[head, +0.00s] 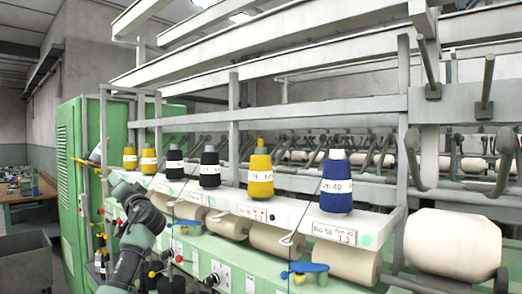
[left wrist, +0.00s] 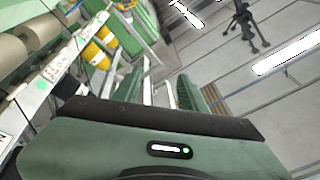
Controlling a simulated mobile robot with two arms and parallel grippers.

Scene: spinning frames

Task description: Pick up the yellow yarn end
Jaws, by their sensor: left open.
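Yellow yarn cones stand on the white shelf (head: 385,222): a larger one (head: 260,178) near the middle and two smaller ones (head: 130,158) (head: 149,161) at the far left. Yellow cones (left wrist: 97,52) also show at upper left in the left wrist view. I cannot make out a loose yellow yarn end in either view. My left arm comes up at the lower left of the head view, in front of the shelf's far end. In the left wrist view my left gripper (left wrist: 165,90) is open, with nothing seen between its fingers. My right gripper is out of view.
Black cones (head: 210,168) and a blue cone (head: 336,186) share the shelf. Pale rolls (head: 452,247) lie below and at the right. Thin wire guides (head: 288,240) and blue knobs (head: 305,267) stick out in front. A green cabinet (head: 70,170) stands at the left.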

